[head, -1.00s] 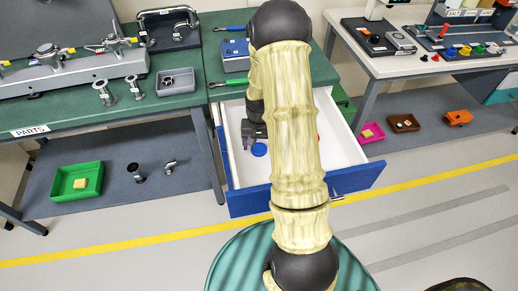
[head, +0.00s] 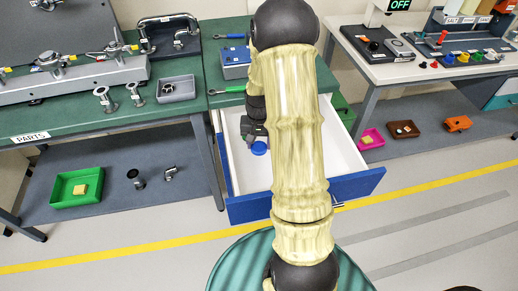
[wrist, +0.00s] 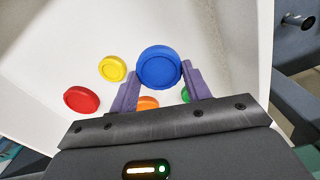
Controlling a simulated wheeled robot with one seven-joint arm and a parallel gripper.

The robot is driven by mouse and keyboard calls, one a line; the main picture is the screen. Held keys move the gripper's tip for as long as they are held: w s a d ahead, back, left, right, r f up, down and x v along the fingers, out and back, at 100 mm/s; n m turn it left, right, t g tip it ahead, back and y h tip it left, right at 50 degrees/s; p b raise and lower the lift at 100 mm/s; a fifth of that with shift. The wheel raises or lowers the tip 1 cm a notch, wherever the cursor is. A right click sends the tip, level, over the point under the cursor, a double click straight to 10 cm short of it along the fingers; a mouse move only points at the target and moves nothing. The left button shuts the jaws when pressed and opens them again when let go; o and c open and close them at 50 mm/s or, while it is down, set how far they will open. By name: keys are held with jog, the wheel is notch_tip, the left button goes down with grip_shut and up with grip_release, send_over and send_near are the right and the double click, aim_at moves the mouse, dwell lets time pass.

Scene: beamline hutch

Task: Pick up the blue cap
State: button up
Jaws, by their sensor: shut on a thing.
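The blue cap (wrist: 159,66) is a round disc between the purple fingers of my gripper (wrist: 160,84) in the wrist view. The fingers are shut on its sides. In the head view the blue cap (head: 259,148) shows inside the open white drawer, just below my gripper (head: 254,140). My arm hides part of the drawer there. I cannot tell whether the cap is clear of the drawer floor.
In the drawer (wrist: 40,50) lie a yellow cap (wrist: 112,68), a red cap (wrist: 82,99), an orange cap (wrist: 148,103) and a partly hidden green cap (wrist: 186,95). The drawer's blue front (head: 357,185) and walls surround my gripper. A green-topped bench (head: 100,115) stands left.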

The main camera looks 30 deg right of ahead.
aim_at(258, 146)
notch_tip(258, 146, up, 6)
jog(key=shift+f, duration=0.25)
dwell(0.5)
dwell(0.6)
jog(key=shift+w+a+r+p, duration=0.1)
jog(key=shift+a+r+p, duration=0.2)
jog(key=shift+p, duration=0.5)
jog(key=w+a+r+n+p, duration=0.1)
jog(key=a+r+n+p, duration=0.5)
jog(key=a+p, duration=0.7)
notch_tip(258, 146, up, 2)
jog(key=p, duration=1.3)
jog(key=shift+a+r, duration=0.15)
jog(key=shift+r, duration=0.1)
jog(key=shift+w, duration=0.2)
